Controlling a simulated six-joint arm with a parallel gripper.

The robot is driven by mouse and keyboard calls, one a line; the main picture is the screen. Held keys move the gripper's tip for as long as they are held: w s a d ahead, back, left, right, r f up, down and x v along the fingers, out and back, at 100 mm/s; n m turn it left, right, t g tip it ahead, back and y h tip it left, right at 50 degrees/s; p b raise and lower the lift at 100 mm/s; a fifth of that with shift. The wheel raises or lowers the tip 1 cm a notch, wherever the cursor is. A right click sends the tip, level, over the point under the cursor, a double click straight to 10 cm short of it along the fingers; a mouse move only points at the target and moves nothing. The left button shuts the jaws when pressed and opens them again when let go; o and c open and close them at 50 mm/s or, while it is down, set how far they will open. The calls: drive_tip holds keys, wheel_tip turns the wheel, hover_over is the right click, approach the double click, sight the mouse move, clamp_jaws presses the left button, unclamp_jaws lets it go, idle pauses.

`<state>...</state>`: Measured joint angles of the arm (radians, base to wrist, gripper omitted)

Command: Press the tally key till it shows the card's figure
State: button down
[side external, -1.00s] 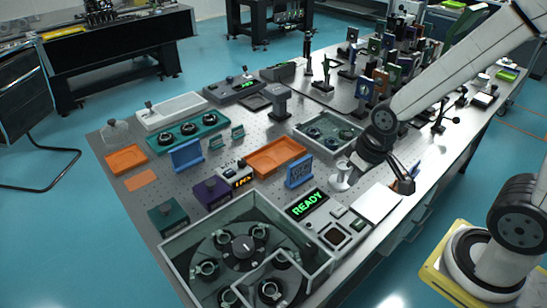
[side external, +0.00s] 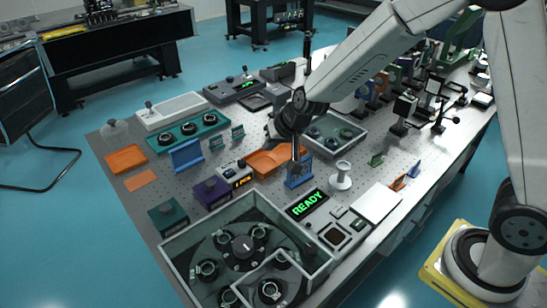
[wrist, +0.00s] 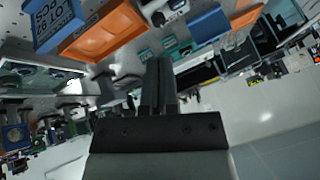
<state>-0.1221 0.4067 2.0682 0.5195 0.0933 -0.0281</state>
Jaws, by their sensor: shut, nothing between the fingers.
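The tally counter (side external: 236,176) is a small pale box with an orange-lit display, too small to read surely, left of the orange tray. A small pale box that looks like it shows in the wrist view (wrist: 166,10) at the top edge. A blue card (side external: 299,173) stands right of the tray; in the wrist view the card (wrist: 52,22) reads "LOT" and "PCS", its figure unclear. My gripper (side external: 296,162) points down, shut and empty, above the table and overlapping the card in the side view. Its closed fingers show in the wrist view (wrist: 158,85).
The orange tray (side external: 268,162) lies just behind my gripper. A purple box (side external: 211,190) sits left of the counter. A lit READY panel (side external: 307,204), a white spool (side external: 341,176) and a walled carousel bin (side external: 183,243) stand nearby.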

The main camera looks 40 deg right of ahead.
sight(230, 173)
drive_tip(key=w+a+f+m+t, duration=0.2)
drive_tip(key=w+a, duration=0.3)
drive_tip(key=w, duration=0.6)
drive_tip(key=shift+w+m+t, duration=0.3)
drive_tip(key=shift+w+m, duration=0.05)
drive_tip(key=shift+m, duration=0.55)
drive_tip(key=shift+f, duration=0.25)
drive_tip(key=shift+f, duration=4.15)
